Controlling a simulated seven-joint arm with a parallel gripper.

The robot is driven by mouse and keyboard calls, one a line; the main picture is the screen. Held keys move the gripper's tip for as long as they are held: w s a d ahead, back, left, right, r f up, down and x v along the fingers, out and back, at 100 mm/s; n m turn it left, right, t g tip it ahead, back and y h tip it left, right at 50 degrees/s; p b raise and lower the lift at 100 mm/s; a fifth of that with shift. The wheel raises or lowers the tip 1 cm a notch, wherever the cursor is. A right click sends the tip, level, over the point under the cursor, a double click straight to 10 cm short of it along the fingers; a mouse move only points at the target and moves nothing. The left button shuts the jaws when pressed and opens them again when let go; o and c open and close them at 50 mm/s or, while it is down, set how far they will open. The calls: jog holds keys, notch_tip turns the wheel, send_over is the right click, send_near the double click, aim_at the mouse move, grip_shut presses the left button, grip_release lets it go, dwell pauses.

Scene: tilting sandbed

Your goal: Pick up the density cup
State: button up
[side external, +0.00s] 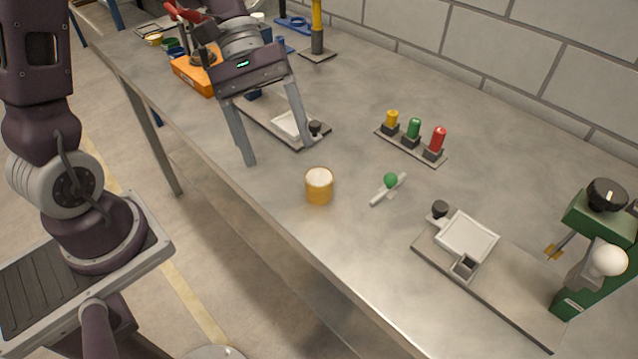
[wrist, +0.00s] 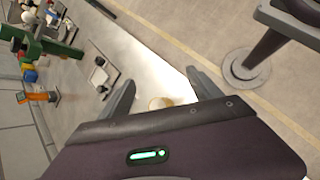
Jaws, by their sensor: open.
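A short yellow-gold cup with a pale top (side external: 319,186), which I take to be the density cup, stands upright on the grey bench near its front edge. My gripper (side external: 279,153) is open and empty, pointing down, to the left of the cup and apart from it. In the wrist view, the cup (wrist: 160,103) shows small between the two fingers of my gripper (wrist: 160,78), partly hidden by the gripper body.
A rack with yellow, green and red plugs (side external: 412,138) and a white stick with a green ball (side external: 389,187) lie right of the cup. A plate with a white tray (side external: 467,238) is at the right front. Another tray (side external: 292,125) is behind my gripper.

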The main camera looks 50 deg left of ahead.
aim_at(319, 181)
jog(key=w+f+n+h, duration=0.2)
jog(key=f, duration=0.1)
jog(key=w+a+f+n+t+h, duration=0.1)
jog(key=w+f+n, duration=0.1)
jog(key=f+n, duration=0.1)
jog(key=w+a+f+n+h, duration=0.1)
jog(key=w+f+n+h, duration=0.1)
jog(key=w+f+n, duration=0.1)
jog(key=shift+a+f+t+h, duration=0.2)
jog(key=shift+f+t+h, duration=0.15)
jog(key=shift+f, duration=0.55)
jog(key=shift+w+f+n, duration=0.15)
jog(key=shift+f+n, duration=0.15)
jog(key=x, duration=0.5)
jog(key=shift+c, duration=0.2)
grip_shut()
